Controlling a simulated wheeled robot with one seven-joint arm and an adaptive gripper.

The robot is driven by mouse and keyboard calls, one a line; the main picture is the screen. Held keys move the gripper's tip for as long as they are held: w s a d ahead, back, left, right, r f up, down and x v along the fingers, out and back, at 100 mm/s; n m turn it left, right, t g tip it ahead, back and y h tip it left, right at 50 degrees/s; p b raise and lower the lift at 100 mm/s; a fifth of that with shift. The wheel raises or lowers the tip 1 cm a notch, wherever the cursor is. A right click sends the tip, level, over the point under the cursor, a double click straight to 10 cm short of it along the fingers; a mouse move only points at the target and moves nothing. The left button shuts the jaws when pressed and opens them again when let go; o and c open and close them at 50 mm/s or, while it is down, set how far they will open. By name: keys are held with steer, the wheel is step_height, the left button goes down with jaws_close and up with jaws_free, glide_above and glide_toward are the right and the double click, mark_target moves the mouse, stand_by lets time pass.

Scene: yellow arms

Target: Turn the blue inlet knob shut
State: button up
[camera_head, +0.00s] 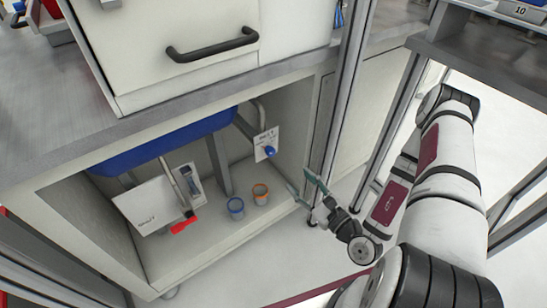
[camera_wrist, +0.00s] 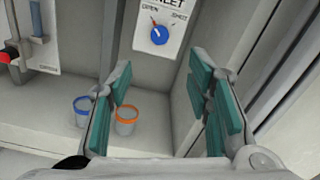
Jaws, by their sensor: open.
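The blue inlet knob (camera_head: 270,151) sits on a white label plate inside the open cabinet under the counter. In the wrist view the knob (camera_wrist: 159,35) is ahead at upper middle, with an orange pointer tilted toward the "OPEN" side of the plate (camera_wrist: 172,58). "SHUT" is printed at right. My gripper (camera_head: 298,184) is just outside the cabinet's right side, below and right of the knob, and apart from it. In the wrist view my gripper (camera_wrist: 165,75) is open and empty, its teal pads spread wide.
A cup with a blue rim (camera_head: 236,208) and one with an orange rim (camera_head: 261,194) stand on the cabinet floor. A red-handled lever (camera_head: 184,222) is by the "DRAFT" plate (camera_head: 147,204). A metal post (camera_head: 345,95) rises beside my gripper.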

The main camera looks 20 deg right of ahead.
mark_target(273, 154)
steer(key=b+x, duration=0.3)
steer(key=x, duration=1)
steer(key=shift+w+a, duration=0.1)
steer(key=shift+w, duration=0.15)
jaws_close()
